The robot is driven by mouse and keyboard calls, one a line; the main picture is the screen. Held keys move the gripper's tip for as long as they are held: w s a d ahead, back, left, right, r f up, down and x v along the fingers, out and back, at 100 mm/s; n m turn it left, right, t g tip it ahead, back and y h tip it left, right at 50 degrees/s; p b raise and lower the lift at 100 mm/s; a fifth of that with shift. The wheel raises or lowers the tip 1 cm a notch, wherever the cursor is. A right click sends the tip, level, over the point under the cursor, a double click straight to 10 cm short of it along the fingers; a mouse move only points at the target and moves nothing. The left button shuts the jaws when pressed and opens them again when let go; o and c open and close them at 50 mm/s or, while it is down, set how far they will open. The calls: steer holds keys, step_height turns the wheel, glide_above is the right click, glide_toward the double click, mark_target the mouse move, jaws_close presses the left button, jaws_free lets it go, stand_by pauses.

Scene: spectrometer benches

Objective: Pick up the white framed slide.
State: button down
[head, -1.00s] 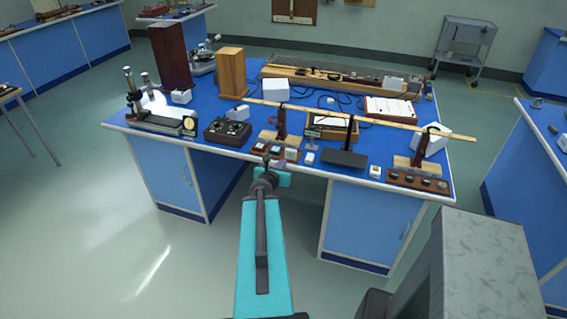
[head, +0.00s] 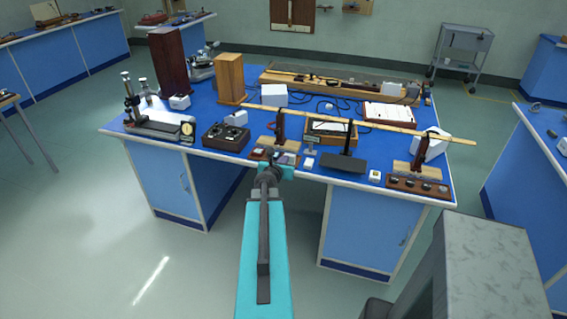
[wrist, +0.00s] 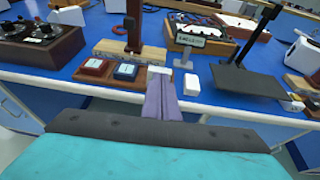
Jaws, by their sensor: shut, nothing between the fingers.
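Framed slides stand in a row on a wooden holder at the bench's front edge. In the wrist view these are a red framed slide (wrist: 93,68), a blue framed slide (wrist: 126,71) and, to their right, what looks like the white framed slide (wrist: 158,69), only its upper edge showing. My gripper (wrist: 160,80) is shut and empty; its purple-grey fingers point at the white one and hide its lower part. I cannot tell whether they touch. In the head view my gripper (head: 286,160) is at the bench's front edge, over the slide row.
A small white block (wrist: 192,84) lies just right of the fingers. A black plate on a stand (wrist: 237,80) is farther right. A wooden foot with an upright post (wrist: 130,50) stands behind the slides. A knobbed box (wrist: 38,42) is at left.

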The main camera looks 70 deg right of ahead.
steer(key=shift+w+d+p, duration=0.15)
steer(key=shift+d+p, duration=0.3)
steer(key=shift+d, duration=1)
steer(key=shift+w+d+p, duration=0.15)
steer(key=shift+d+p, duration=0.3)
steer(key=shift+d, duration=0.95)
steer(key=shift+f, duration=0.7)
steer(key=shift+a+f+b, duration=0.1)
steer(key=shift+a+b, duration=0.05)
steer(key=shift+b, duration=0.15)
steer(key=shift+s+a+f, duration=0.1)
steer(key=shift+a+f, duration=0.05)
steer(key=shift+f, duration=0.05)
steer(key=a+b, duration=0.1)
steer(key=a, duration=0.2)
steer(key=shift+s+a+r, duration=0.1)
steer(key=shift+a, duration=0.05)
